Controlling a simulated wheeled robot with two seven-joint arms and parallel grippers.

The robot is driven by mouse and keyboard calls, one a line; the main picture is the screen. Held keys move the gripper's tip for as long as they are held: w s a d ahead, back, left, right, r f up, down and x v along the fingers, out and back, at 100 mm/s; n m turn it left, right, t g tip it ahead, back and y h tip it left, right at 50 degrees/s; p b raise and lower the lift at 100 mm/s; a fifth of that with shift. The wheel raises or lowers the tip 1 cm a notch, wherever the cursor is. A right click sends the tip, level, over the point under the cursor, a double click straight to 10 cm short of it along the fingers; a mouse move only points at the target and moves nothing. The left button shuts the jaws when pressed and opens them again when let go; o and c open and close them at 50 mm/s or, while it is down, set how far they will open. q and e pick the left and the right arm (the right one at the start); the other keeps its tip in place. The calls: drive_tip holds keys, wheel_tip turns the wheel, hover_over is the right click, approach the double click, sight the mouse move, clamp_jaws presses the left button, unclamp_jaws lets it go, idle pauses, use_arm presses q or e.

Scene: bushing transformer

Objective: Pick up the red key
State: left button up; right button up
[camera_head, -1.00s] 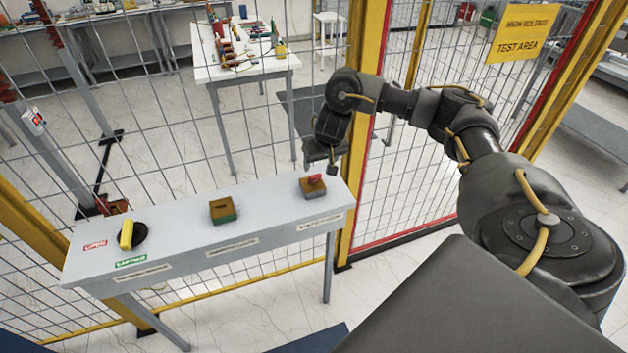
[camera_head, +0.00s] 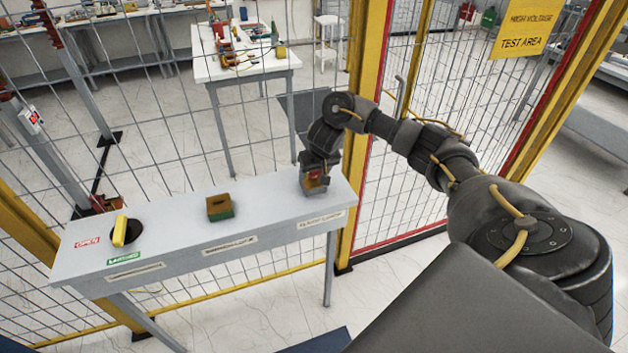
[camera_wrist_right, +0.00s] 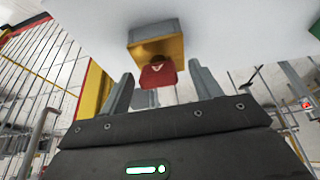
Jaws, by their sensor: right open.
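The red key (camera_wrist_right: 158,75) sits at the brass-coloured block (camera_wrist_right: 155,38) on the right end of the grey table. In the head view the red key (camera_head: 313,176) is partly covered by my right gripper (camera_head: 316,182), which is at the block. In the right wrist view my right gripper (camera_wrist_right: 160,88) is open, with one finger on each side of the red key and apart from it. My left gripper is not in view.
The grey table (camera_head: 165,250) also bears a yellow handle (camera_head: 120,231) at the left and a brass and green block (camera_head: 220,208) in the middle. A wire mesh fence (camera_head: 250,130) with yellow posts stands right behind the table.

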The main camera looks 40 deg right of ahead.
drive_tip(key=shift+x, duration=0.8)
drive_tip(key=shift+r, duration=0.15)
drive_tip(key=shift+c, duration=0.6)
drive_tip(key=c, duration=1)
drive_tip(key=shift+o, duration=0.2)
